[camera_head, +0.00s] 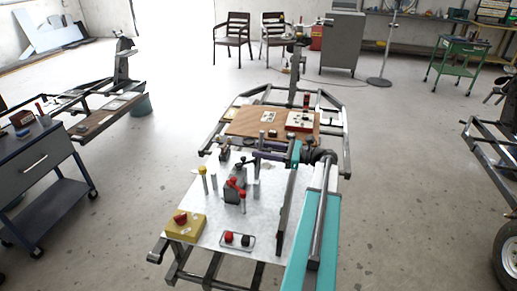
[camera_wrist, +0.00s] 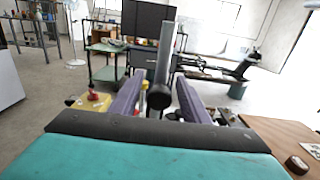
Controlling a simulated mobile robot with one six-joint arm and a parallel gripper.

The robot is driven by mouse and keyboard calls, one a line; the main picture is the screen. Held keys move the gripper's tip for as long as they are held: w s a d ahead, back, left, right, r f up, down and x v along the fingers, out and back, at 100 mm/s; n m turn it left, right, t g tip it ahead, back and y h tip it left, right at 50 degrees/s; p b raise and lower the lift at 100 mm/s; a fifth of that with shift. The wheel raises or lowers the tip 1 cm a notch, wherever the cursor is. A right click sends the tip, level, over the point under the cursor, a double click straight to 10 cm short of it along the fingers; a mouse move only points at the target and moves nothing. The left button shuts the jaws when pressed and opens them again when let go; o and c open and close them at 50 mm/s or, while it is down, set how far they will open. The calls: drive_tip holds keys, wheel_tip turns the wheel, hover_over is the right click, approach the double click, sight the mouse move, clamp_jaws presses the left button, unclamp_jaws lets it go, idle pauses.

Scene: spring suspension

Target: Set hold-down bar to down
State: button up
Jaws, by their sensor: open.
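A pale metal plate (camera_head: 205,235) carries a grey block (camera_head: 233,196) with red-tipped levers (camera_head: 240,184). A slim upright bar (camera_head: 256,166) stands behind it. In the wrist view a grey upright bar (camera_wrist: 165,50) with a round black end (camera_wrist: 158,97) stands in line with the gap between my fingers. It may be the hold-down bar; I cannot tell for sure. My gripper (camera_wrist: 160,92) is open, with purple fingers on either side of that bar in the picture; contact cannot be told. In the head view my gripper (camera_head: 260,155) is at the plate's far edge.
A yellow box with a red button (camera_head: 185,227) sits at the plate's near left corner. A small panel with red and black knobs (camera_head: 237,240) lies at the front. A yellow-topped pin (camera_head: 203,172) stands at left. A brown board (camera_head: 245,122) lies beyond.

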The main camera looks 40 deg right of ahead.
drive_tip(key=shift+x, duration=0.75)
clamp_jaws()
drive_tip(key=shift+w+a+r, duration=0.1)
drive_tip(key=shift+w+a, duration=0.05)
